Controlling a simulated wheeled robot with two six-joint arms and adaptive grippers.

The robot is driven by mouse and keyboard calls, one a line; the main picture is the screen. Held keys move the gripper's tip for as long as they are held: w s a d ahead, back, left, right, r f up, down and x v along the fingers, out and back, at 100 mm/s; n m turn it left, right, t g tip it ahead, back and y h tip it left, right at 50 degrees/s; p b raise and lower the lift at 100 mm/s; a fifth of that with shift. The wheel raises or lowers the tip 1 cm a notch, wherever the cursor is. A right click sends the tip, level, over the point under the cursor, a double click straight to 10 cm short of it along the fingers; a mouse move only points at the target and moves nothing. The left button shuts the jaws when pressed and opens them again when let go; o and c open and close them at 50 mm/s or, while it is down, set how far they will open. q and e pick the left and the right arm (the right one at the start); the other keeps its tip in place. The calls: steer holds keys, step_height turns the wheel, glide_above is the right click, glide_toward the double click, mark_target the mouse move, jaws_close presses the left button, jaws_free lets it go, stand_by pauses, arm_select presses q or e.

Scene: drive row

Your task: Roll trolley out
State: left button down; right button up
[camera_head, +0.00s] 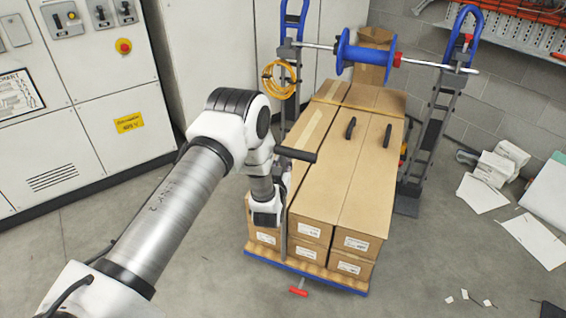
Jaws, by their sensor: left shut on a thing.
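The trolley (335,284) is a low flat deck with a blue edge, loaded with stacked brown cardboard boxes (340,185). A red pedal (298,292) sticks out at its near edge. A thin grey post rises at its near left side, with a black handle bar (297,154) showing above it. My left gripper (267,217) is at this near left side, in front of the boxes, and is shut on the trolley handle. The wrist hides its fingers and most of the grip. My right gripper is not in view.
Blue-topped stands (434,130) carry a rod with a blue reel (366,56) behind the load. Grey cabinets (110,90) line the left. White blocks (500,162) and papers (535,240) lie on the right floor. The floor in front of the trolley is clear.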

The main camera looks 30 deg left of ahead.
arm_select(q)
steer(key=shift+s+f, duration=0.15)
steer(key=shift+f, duration=0.1)
steer(key=c, duration=1)
jaws_free()
steer(key=shift+s+r, duration=0.1)
steer(key=shift+r, duration=0.1)
steer(key=shift+d, duration=0.1)
steer(key=v, duration=1.2)
